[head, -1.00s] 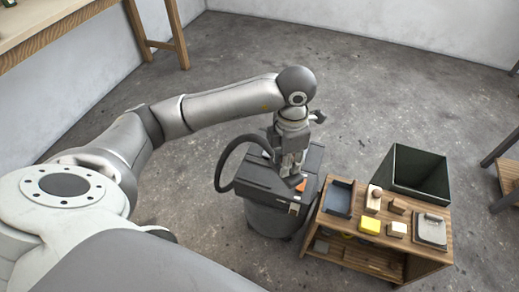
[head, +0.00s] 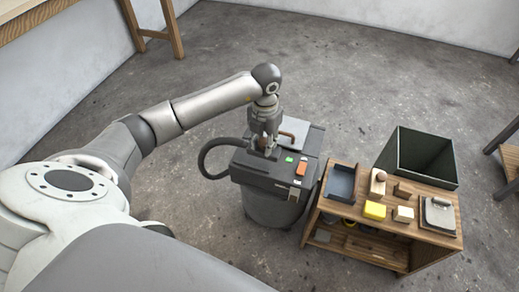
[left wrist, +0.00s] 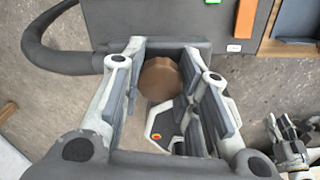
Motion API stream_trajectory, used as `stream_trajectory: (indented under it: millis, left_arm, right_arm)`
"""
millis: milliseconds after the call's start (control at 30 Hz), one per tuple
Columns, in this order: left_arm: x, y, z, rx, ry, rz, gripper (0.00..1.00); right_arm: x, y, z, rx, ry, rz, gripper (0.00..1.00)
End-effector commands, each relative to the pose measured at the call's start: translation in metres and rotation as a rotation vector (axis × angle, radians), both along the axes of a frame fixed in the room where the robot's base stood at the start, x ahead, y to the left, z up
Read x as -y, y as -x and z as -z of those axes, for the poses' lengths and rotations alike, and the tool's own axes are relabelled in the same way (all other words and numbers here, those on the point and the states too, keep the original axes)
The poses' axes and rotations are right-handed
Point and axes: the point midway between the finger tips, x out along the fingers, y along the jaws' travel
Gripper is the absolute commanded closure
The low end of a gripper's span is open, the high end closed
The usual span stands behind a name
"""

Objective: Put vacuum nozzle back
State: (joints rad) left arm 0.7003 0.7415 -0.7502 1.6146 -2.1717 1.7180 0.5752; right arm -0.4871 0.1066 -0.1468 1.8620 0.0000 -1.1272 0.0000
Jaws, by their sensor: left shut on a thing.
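The vacuum (head: 275,205) is a dark grey canister with a flat lid, a green button and an orange switch. Its black hose (head: 205,153) loops from the left side up to my left gripper (head: 265,148), which is just above the lid's left part. The hose also shows in the left wrist view (left wrist: 40,40). My left gripper (left wrist: 168,90) is shut on the nozzle at the hose's end. The nozzle is mostly hidden by the fingers; a brown round face shows between them. I cannot tell whether the nozzle touches the lid.
A wooden cart (head: 345,240) stands right of the vacuum, with a dark tray (head: 340,182), a yellow block (head: 375,210) and several small items on top. A dark open bin (head: 415,160) is behind it. The floor behind the vacuum is clear.

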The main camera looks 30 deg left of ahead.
Motion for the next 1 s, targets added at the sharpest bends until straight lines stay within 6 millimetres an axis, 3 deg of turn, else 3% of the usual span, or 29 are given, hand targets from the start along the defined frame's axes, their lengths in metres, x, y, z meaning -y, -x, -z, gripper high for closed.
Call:
stream_trajectory:
  millis: [100, 400, 567, 1000]
  left_arm:
    - [-0.013, -0.008, 0.021, -0.002, 0.001, -0.002, 0.90]
    - [-0.029, -0.019, 0.044, -0.002, 0.001, -0.002, 0.90]
    - [-0.027, -0.018, 0.067, -0.003, 0.002, 0.001, 0.90]
    - [-0.028, -0.019, 0.073, 0.000, 0.000, 0.002, 0.90]
  right_arm:
    - [0.000, -0.003, -0.013, 0.009, 0.000, 0.001, 0.60]
    - [0.000, -0.005, -0.034, 0.020, 0.000, 0.003, 0.60]
    - [0.000, -0.006, -0.051, 0.027, -0.001, 0.005, 0.60]
    - [0.000, -0.006, -0.059, 0.031, -0.002, 0.005, 0.60]
